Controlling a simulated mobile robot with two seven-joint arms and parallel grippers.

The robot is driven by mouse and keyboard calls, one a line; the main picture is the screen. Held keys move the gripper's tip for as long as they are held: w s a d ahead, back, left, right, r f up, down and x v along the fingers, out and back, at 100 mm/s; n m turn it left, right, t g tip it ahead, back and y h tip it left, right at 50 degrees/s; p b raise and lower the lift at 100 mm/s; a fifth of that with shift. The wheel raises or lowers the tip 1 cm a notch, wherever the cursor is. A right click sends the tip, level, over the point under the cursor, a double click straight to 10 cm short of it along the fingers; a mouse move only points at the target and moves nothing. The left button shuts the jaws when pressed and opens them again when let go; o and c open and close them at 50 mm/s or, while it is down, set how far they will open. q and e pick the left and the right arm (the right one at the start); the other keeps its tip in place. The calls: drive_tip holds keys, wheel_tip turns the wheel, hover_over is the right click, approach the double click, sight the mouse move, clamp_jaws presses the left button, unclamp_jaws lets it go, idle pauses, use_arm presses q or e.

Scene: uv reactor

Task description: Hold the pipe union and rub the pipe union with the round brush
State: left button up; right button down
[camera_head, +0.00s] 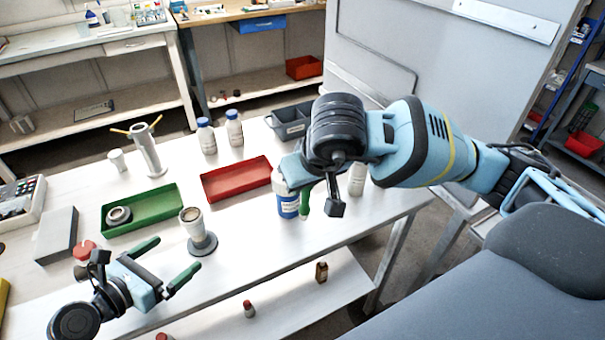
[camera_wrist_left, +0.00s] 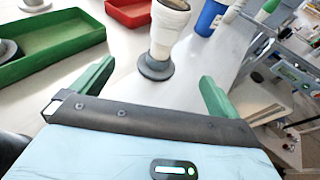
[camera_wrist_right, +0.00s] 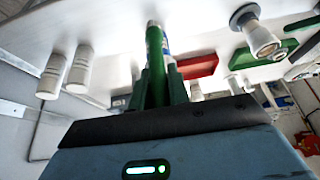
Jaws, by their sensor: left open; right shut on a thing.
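The pipe union (camera_head: 194,222), a pale tube on a grey round flange, stands upright on the white table. My left gripper (camera_head: 165,262) is open and empty, in front of and to the left of it. In the left wrist view the pipe union (camera_wrist_left: 165,35) stands beyond the gap between the open fingers (camera_wrist_left: 156,73), apart from them. My right gripper (camera_wrist_right: 157,88) is shut on the green handle of the round brush (camera_wrist_right: 156,70), held above the table's right part. In the head view the handle (camera_head: 305,200) shows below my right wrist; its bristles cannot be made out.
A green tray (camera_head: 150,220) with a grey ring part lies left of the union, and a red tray (camera_head: 262,180) behind it. A blue-labelled bottle (camera_head: 287,206) stands near the right gripper. White bottles (camera_head: 206,140) and a metal tube stand at the back.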

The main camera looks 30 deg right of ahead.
sight(194, 240)
use_arm(q)
drive_tip(key=x, duration=0.1)
drive_tip(key=b+x, duration=0.1)
drive_tip(key=x, duration=0.1)
drive_tip(key=shift+d+f, duration=0.1)
drive_tip(key=shift+f, duration=0.2)
use_arm(e)
drive_tip(key=shift+g, duration=0.3)
wheel_tip(194, 240, down, 4)
drive_tip(key=shift+f, duration=0.1)
use_arm(q)
drive_tip(key=x, duration=0.2)
drive_tip(key=shift+w+d+r, duration=0.1)
drive_tip(key=shift+w+d, duration=0.2)
drive_tip(key=shift+w, duration=0.05)
drive_tip(key=shift+x, duration=0.8)
drive_tip(key=c, duration=1.6)
